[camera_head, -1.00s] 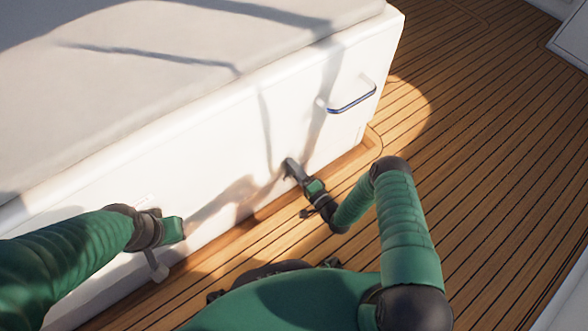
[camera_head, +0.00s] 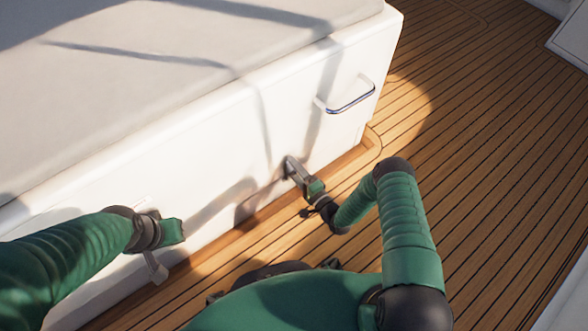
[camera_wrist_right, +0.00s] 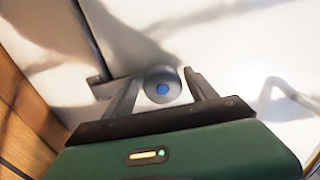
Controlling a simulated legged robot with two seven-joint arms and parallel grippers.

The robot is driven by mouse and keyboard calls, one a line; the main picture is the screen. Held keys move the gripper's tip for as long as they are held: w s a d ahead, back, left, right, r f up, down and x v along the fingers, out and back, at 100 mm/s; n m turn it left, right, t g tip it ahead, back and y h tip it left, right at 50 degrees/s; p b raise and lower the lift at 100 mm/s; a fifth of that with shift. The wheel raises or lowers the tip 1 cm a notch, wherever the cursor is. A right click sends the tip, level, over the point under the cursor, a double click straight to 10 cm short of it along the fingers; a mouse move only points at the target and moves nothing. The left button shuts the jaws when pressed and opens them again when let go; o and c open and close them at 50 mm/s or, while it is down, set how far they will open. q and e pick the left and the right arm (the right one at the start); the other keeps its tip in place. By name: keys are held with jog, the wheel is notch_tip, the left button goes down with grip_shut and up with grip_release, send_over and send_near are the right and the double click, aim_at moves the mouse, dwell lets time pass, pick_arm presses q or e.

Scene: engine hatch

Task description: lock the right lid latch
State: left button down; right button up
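The right lid latch shows in the right wrist view as a round grey knob (camera_wrist_right: 162,88) with a blue centre, on the white hatch face. My right gripper (camera_wrist_right: 163,84) has one finger on each side of the knob, with small gaps showing, so it looks open around it. In the head view my right gripper (camera_head: 290,167) is at the lower part of the white face and hides the latch. My left gripper (camera_head: 157,270) is by the same face at the lower left. Its fingers are too small and overlapped to tell their opening.
The white hatch box (camera_head: 215,135) has a metal handle (camera_head: 350,97) near its right end, above and right of my right gripper. The handle shows partly in the right wrist view (camera_wrist_right: 290,90). Open teak deck (camera_head: 490,190) lies to the right.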

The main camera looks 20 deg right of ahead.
jog(key=shift+a+r, duration=0.1)
jog(key=shift+s+p, duration=0.3)
jog(key=shift+s, duration=0.05)
jog(key=p+v, duration=0.5)
jog(key=v, duration=1.1)
jog(key=shift+p, duration=0.35)
